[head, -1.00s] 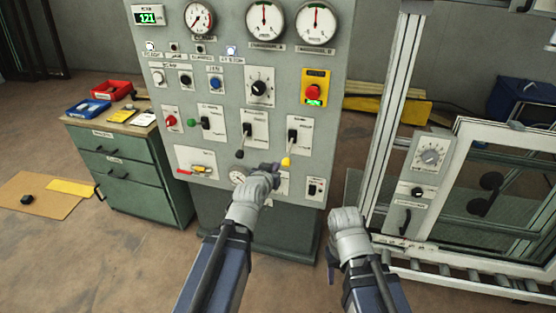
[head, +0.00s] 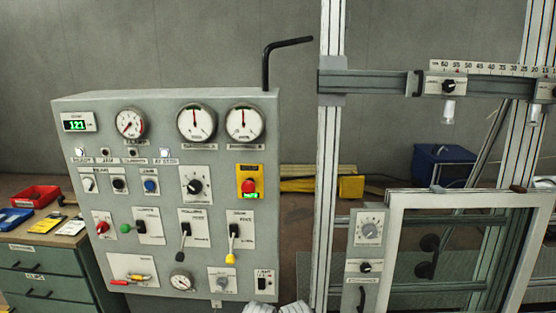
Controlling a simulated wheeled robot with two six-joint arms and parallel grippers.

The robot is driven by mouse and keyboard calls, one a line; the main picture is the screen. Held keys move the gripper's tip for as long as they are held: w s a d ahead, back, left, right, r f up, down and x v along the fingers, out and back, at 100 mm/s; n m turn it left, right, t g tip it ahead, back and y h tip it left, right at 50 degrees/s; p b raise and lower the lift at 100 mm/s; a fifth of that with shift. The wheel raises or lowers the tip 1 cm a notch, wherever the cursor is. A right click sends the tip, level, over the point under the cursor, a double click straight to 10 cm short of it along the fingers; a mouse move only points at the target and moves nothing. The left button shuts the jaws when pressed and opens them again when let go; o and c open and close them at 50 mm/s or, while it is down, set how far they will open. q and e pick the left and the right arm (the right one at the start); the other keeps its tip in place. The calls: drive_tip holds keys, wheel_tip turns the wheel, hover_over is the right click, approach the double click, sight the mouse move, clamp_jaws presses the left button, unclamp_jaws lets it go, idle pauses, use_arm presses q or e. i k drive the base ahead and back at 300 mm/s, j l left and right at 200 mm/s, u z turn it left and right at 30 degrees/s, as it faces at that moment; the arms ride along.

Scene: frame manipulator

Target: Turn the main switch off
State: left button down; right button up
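The grey control panel (head: 150,102) fills the left half of the head view. I cannot read which control is labelled the main switch. A red rotary handle (head: 102,227) is on a white plate at the panel's left edge. A large black rotary knob (head: 194,187) sits below the round gauges. A small black rocker switch (head: 262,283) is at the lower right. The displays are lit and one reads 121. Pale grey parts of my grippers (head: 292,307) just show at the bottom edge. I cannot tell which gripper they belong to, and the fingers are hidden.
A red emergency button (head: 248,186) on a yellow plate and several levers share the panel. A bent black rod (head: 284,50) rises behind it. A green drawer cabinet (head: 45,261) stands left. A metal frame with a white-framed window (head: 391,250) stands right.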

sight(103, 227)
drive_tip(key=u, duration=1.25)
